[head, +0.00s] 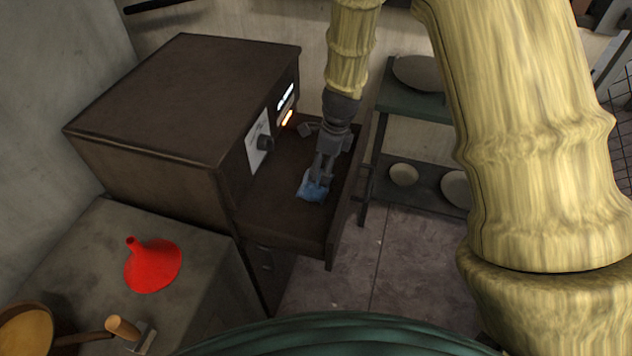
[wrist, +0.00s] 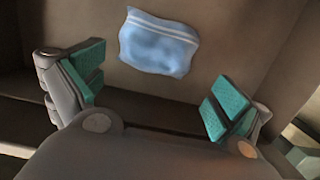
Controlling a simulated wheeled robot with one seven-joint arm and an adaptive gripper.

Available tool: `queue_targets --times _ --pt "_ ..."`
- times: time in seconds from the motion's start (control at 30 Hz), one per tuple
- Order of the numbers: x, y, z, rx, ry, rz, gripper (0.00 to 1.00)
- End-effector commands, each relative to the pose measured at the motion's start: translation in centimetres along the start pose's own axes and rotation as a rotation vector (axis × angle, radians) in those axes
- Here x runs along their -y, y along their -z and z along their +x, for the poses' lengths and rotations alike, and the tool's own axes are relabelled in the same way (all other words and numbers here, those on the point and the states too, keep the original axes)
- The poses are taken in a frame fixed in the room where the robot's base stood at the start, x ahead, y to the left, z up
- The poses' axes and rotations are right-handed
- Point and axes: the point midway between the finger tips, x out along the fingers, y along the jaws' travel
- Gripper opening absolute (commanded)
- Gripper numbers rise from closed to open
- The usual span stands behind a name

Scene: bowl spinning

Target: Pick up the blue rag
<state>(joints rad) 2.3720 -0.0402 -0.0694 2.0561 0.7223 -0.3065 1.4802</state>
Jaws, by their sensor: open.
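The blue rag (head: 312,186) lies in the open drawer of a dark brown cabinet in the head view. In the wrist view the rag (wrist: 160,43) is a light blue, rumpled piece lying flat on the drawer floor, at the top middle. My gripper (head: 318,178) reaches down over the drawer and hides part of the rag in the head view. In the wrist view my gripper (wrist: 155,85) is open, its teal-padded fingers wide apart with nothing between them. The rag shows beyond the fingertips, apart from both fingers.
The drawer (head: 270,212) has raised walls around the rag. The cabinet (head: 180,100) stands at its left. A shelf rack (head: 415,104) with bowls stands at the right. A red funnel (head: 153,266) and a hammer (head: 127,330) lie on the grey counter at lower left.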

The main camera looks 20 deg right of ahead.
Motion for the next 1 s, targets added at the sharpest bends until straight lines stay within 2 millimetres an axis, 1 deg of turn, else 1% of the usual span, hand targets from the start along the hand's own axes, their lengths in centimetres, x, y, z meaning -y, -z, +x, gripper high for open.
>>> queue_targets --times 0.1,0.27,0.37,0.57,0.7,0.83,1.0 --pt "0.0 -0.1 0.9 0.001 0.000 0.000 1.00" --pt "-0.1 -0.2 1.4 0.000 0.000 -0.001 1.00" --pt "-0.2 -0.5 2.1 0.000 0.000 -0.001 1.00" --pt "-0.6 -1.6 4.4 0.000 -0.001 -0.002 1.00" --pt "-0.6 -1.5 5.7 0.000 -0.001 -0.001 1.00" --pt "-0.6 -1.6 6.3 0.000 0.000 -0.002 1.00" --pt "-0.6 -1.6 6.4 0.001 0.001 -0.002 1.00"
